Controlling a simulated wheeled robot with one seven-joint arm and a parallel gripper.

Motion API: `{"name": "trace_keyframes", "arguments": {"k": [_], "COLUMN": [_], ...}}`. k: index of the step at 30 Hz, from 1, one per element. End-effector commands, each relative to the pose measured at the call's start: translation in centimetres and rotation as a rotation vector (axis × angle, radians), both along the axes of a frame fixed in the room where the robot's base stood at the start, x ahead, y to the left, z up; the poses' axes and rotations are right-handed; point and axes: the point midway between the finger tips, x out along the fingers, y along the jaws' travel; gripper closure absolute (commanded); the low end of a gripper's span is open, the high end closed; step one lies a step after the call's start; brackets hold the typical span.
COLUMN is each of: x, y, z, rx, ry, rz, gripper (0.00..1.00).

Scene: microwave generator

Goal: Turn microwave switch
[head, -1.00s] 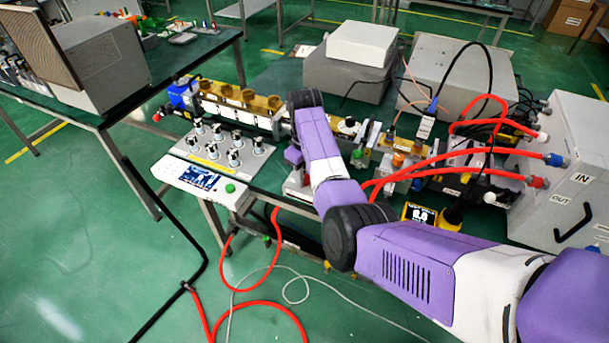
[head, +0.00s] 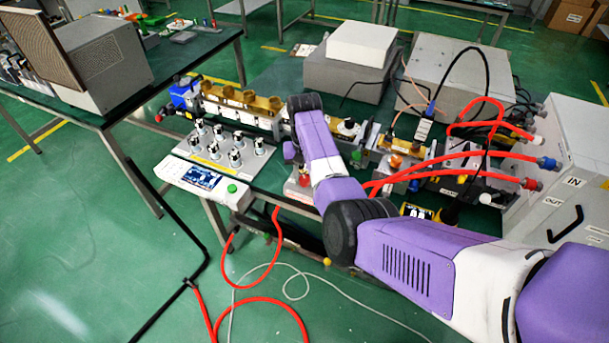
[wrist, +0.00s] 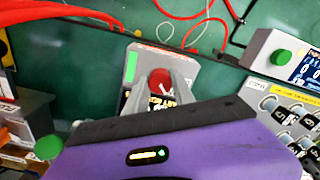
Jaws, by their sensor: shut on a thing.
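A red round switch knob (wrist: 160,80) sits on a small light-grey box (wrist: 180,62) with a green label strip, in the wrist view. My gripper (wrist: 161,84) is shut on the knob, one grey finger on each side of it. The fingers and the purple wrist body cover part of the box face and its dark label. In the head view the box (head: 298,190) stands at the front edge of the bench beside my forearm, and a bit of red shows on it. My fingers cannot be made out clearly there.
A control panel (head: 205,181) with a small screen, a green button and several silver knobs is left of the box. Red hoses (head: 440,165) run right to a grey cabinet (head: 565,185). Brass waveguide parts (head: 235,98) lie behind.

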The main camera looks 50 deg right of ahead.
Motion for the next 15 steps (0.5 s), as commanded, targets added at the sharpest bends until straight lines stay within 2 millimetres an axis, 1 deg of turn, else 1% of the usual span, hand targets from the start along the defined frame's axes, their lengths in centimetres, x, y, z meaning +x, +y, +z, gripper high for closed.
{"name": "trace_keyframes", "arguments": {"k": [6,15], "x": [0.13,0.16], "y": [-0.05,-0.06], "z": [0.2,0.18], "rx": [-0.001,-0.002], "ry": [-0.003,-0.004], "rz": [-0.134,-0.229], "gripper": [1.0,1.0]}}
